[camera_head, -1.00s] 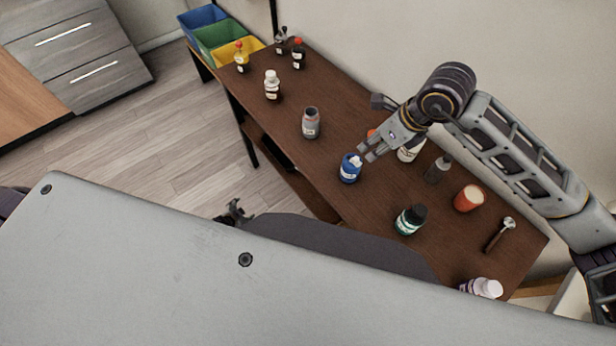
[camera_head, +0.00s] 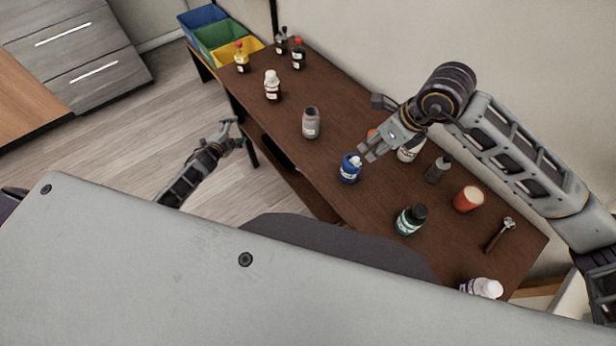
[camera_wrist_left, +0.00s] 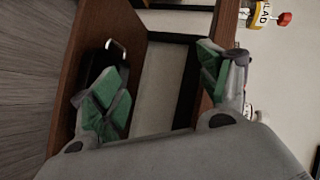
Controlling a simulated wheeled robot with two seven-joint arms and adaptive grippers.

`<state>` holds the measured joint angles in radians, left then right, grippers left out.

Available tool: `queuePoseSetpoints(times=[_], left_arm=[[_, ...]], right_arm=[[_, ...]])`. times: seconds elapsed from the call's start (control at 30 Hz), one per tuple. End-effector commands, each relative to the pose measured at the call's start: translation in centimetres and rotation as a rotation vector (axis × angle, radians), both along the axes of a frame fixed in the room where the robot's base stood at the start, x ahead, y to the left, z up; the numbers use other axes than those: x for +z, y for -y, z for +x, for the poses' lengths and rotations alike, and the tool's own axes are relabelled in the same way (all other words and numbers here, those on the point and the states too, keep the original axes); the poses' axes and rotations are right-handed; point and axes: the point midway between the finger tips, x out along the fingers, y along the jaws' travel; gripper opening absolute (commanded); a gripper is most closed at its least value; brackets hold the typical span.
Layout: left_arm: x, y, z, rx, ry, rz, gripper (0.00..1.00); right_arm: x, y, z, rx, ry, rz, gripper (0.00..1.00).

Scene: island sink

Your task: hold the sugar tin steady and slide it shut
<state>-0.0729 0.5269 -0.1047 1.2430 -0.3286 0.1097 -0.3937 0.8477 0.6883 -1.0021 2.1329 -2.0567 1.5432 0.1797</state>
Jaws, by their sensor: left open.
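No object shows clearly as a sugar tin, and I cannot tell which container is meant.
A grey jar (camera_head: 310,123), a white bottle (camera_head: 272,86), a dark-capped green bottle (camera_head: 410,219), an orange cup (camera_head: 468,199) and a hammer (camera_head: 499,235) are spread over the table. Bins (camera_head: 230,38) stand at the far left. A black object (camera_wrist_left: 104,62) is under the tabletop.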

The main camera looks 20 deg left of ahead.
Motion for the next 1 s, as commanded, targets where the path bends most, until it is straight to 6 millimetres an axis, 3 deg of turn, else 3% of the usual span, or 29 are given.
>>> queuePoseSetpoints(times=[0.2, 0.43, 0.57, 1.0], left_arm=[[7.4, -0.1, 3.4, -0.089, 0.122, 0.118, 0.76], [15.2, 0.7, 5.9, -0.186, 0.250, 0.256, 0.76], [19.0, 2.9, 6.3, -0.279, 0.330, 0.388, 0.76], [16.7, 12.3, 1.7, -0.547, 0.445, 0.746, 0.76]], right_arm=[[0.0, 0.0, 0.0, 0.000, 0.000, 0.000, 0.36], [0.0, 0.0, 0.0, 0.000, 0.000, 0.000, 0.36], [0.0, 0.0, 0.0, 0.000, 0.000, 0.000, 0.36], [0.0, 0.0, 0.0, 0.000, 0.000, 0.000, 0.36]])
